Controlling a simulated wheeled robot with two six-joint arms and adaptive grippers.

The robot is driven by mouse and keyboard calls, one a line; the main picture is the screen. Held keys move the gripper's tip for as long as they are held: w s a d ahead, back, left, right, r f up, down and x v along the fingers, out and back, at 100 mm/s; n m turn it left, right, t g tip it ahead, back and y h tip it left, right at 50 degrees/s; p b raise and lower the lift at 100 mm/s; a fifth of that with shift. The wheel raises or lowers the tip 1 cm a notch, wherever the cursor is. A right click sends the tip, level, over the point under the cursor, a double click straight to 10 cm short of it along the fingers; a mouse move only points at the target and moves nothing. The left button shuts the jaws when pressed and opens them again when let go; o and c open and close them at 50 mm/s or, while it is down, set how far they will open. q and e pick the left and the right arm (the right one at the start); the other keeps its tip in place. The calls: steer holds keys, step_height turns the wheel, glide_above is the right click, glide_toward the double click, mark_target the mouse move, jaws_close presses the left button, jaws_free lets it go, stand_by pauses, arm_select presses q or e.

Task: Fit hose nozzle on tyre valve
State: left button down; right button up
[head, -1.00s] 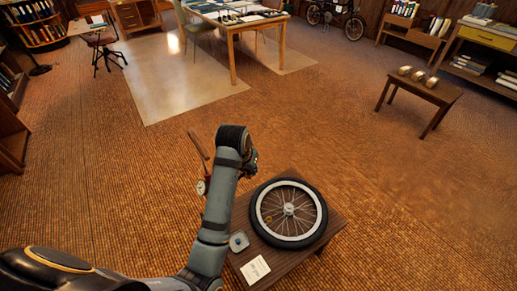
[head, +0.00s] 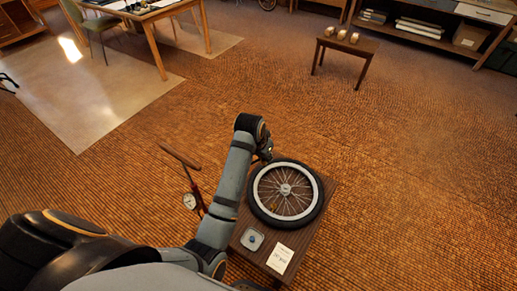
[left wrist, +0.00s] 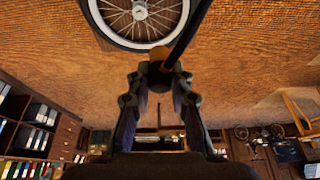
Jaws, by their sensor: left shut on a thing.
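A spoked wheel with a black tyre and pale rim (head: 286,189) lies flat on a low wooden table (head: 254,262). Part of the wheel (left wrist: 140,12) shows at the top of the left wrist view. My left gripper (head: 265,154) is beside the wheel's far left edge, partly hidden by my arm. In the left wrist view, my left gripper (left wrist: 158,84) is shut on the hose nozzle (left wrist: 158,70), dark with an orange-yellow part. A black hose (left wrist: 188,35) runs up from it across the tyre's edge. I cannot make out the tyre valve. My right gripper is not in view.
A pump with a wooden handle (head: 180,155) and a round gauge (head: 189,201) stands left of my arm. A small tray (head: 252,239) and a white card (head: 280,257) lie on the low table. Open floor surrounds it. Another small table (head: 346,46) stands farther off.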

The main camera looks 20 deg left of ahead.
arm_select(q)
steer(key=d+f+m+h+b, duration=0.1)
steer(key=d+f+m+b, duration=0.1)
steer(key=f, duration=0.6)
steer(key=s+d+f+m+b, duration=0.1)
steer(key=d+f+m+b, duration=0.1)
steer(key=f, duration=0.7)
steer(key=d+f+m+g+h+b, duration=0.1)
steer(key=f+b, duration=0.3)
steer(key=f, duration=0.4)
steer(key=shift+s+d+f+m+h, duration=0.15)
steer(key=shift+d+m, duration=0.15)
steer(key=shift+m, duration=0.15)
steer(key=shift+s+d+f+m+h, duration=0.15)
steer(key=shift+d+m, duration=0.1)
steer(key=shift+m, duration=0.2)
steer(key=shift+f+b, duration=0.25)
steer(key=shift+b, duration=0.15)
steer(key=shift+r, duration=0.1)
steer(key=shift+f+b, duration=0.45)
steer(key=shift+f, duration=0.85)
steer(key=c, duration=1.1)
jaws_free()
steer(key=shift+c, duration=0.2)
